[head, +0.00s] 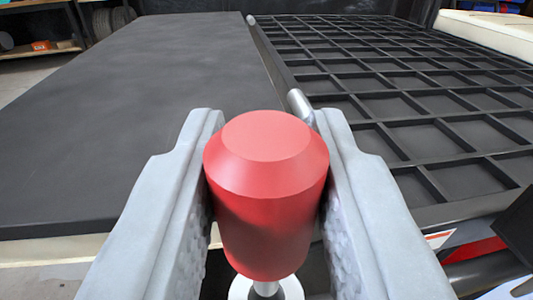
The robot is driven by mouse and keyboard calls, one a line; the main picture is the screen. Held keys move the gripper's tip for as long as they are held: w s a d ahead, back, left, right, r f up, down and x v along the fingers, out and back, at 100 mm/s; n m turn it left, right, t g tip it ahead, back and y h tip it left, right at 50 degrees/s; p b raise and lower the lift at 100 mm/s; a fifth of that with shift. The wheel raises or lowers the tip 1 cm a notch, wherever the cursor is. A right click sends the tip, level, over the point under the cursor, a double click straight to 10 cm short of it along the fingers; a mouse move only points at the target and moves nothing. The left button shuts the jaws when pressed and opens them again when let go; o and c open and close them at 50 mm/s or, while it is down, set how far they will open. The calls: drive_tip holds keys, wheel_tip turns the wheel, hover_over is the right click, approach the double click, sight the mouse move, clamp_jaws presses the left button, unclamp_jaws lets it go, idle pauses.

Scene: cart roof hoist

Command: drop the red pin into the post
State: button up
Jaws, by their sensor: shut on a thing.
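The red pin (265,195) is a thick red cylinder with a bevelled top. My gripper (266,190) is shut on it, with one grey finger on each side. The pin looks close to upright in the picture. Below it a metal shaft runs down into a pale round ring (266,288) at the bottom edge. I cannot tell whether this ring is the post's top or part of the pin. The lower end of the shaft is hidden.
A flat dark panel (130,110) lies to the left. A black grid frame (400,90) lies to the right, with a metal rod (270,60) along the seam. A shelf (40,50) stands at the far left. A red and black part (475,250) is at the lower right.

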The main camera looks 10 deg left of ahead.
sight(266, 282)
drive_tip(key=shift+f, duration=0.45)
drive_tip(key=shift+f, duration=2.1)
idle(1.2)
drive_tip(key=o, duration=1.1)
drive_tip(key=shift+s, duration=0.1)
drive_tip(key=s+d, duration=0.1)
drive_tip(key=s, duration=0.4)
drive_tip(key=s+d, duration=0.1)
drive_tip(key=s, duration=1.1)
drive_tip(key=shift+d, duration=0.4)
